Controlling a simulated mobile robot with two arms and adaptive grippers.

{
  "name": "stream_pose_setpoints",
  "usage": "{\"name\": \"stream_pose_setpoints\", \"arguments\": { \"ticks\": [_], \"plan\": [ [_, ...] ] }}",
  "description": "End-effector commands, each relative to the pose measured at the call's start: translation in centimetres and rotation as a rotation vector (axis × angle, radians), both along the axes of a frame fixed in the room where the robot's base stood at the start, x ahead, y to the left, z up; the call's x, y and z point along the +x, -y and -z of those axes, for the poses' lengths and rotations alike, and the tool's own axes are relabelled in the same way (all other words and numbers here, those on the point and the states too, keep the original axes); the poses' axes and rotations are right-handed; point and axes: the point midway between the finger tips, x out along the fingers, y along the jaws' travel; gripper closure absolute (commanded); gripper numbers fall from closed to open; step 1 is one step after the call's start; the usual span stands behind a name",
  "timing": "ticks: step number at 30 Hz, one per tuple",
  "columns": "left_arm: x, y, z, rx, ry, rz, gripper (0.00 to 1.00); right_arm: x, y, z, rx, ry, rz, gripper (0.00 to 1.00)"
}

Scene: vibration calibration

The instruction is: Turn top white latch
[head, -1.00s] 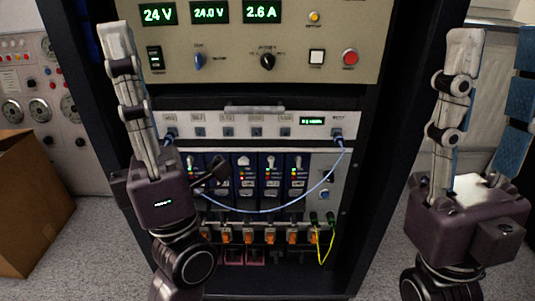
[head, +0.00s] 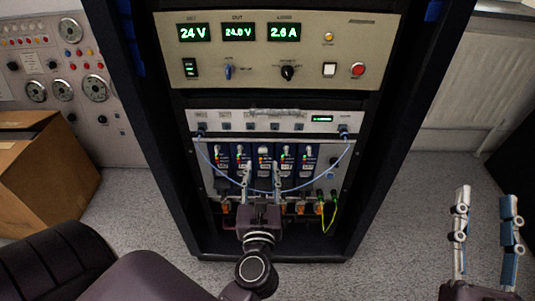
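A row of blue modules (head: 263,160) sits in the rack's lower unit, with small white latch-like parts (head: 263,148) along their tops. These parts are too small to tell how each is turned. My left gripper (head: 265,168) is upright in front of the middle modules, its two fingers spread apart with nothing seen between them. Its fingers and palm hide parts of the modules and the row below. Whether it touches a module I cannot tell. My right gripper (head: 485,200) is at the lower right, away from the rack, fingers spread and empty.
A blue cable (head: 225,180) loops across the modules beneath a silver panel (head: 290,122). A yellow-green cable (head: 334,215) hangs at lower right of the rack. The power supply (head: 345,45) is above. A cardboard box (head: 60,190) stands left; the floor right of the rack is clear.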

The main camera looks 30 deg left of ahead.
Motion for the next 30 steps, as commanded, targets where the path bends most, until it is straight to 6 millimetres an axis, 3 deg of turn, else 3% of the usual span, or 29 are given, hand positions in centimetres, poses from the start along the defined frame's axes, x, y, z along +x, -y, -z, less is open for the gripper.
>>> {"name": "stream_pose_setpoints", "arguments": {
  "ticks": [9, 21, 30],
  "plan": [
    [3.9, -2.3, -0.1, 0.005, 0.002, 0.002, 0.64, 0.3, 0.0, 0.6, -0.01, -0.033, 0.003, 0.6],
    [4.6, -2.8, -0.1, 0.006, 0.0, 0.001, 0.64, 0.3, 0.0, 0.7, -0.01, -0.034, 0.003, 0.6],
    [4.6, -2.8, -0.1, 0.005, 0.0, 0.001, 0.96, 0.3, 0.0, 0.7, -0.01, -0.034, 0.003, 0.6]
  ]
}}
